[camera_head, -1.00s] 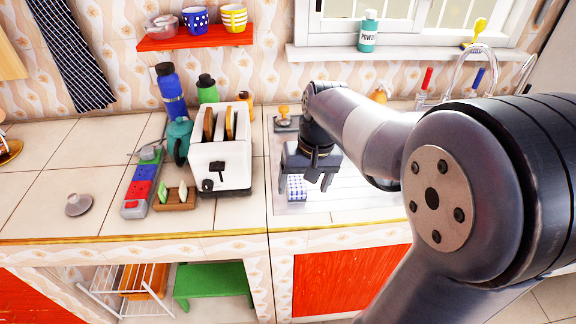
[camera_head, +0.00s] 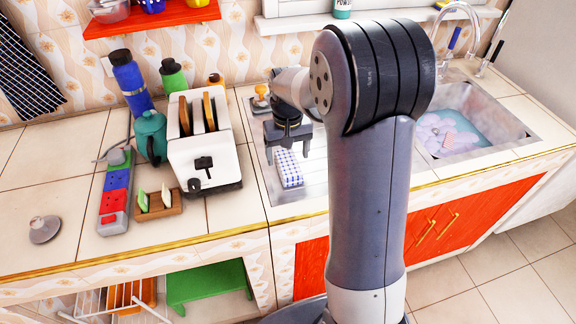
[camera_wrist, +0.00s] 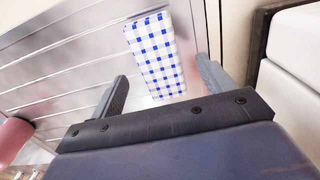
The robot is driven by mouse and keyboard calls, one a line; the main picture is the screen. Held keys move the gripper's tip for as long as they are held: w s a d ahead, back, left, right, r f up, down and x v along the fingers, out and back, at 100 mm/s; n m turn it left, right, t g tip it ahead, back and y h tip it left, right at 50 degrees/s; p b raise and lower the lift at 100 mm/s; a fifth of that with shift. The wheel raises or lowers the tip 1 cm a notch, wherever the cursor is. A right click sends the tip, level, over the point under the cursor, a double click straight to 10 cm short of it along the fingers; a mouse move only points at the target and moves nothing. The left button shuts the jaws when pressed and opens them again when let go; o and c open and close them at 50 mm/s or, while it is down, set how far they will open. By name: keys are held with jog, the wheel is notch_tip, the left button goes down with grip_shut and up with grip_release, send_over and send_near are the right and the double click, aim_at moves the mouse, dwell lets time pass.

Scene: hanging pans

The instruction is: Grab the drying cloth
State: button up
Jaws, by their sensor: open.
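A folded white cloth with blue checks (camera_head: 289,169) lies on the ribbed metal drainboard (camera_head: 312,190), right of the toaster. My gripper (camera_head: 287,157) is open and empty, pointing down above the cloth's far part. In the wrist view the cloth (camera_wrist: 156,50) shows between and beyond my spread fingers (camera_wrist: 161,72). I cannot tell the exact height gap; no contact shows. A dark patterned cloth (camera_head: 25,70) also hangs on the wall at the far left.
The white toaster (camera_head: 207,160) with bread stands close left of my gripper. A yellow-knobbed item (camera_head: 261,97) is behind it. The sink basin (camera_head: 460,130) on the right holds pale dishes in water.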

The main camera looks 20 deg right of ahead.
aim_at(288, 162)
jog(key=shift+f, duration=2)
jog(key=shift+c, duration=0.6)
jog(key=c, duration=0.9)
jog(key=shift+c, duration=0.2)
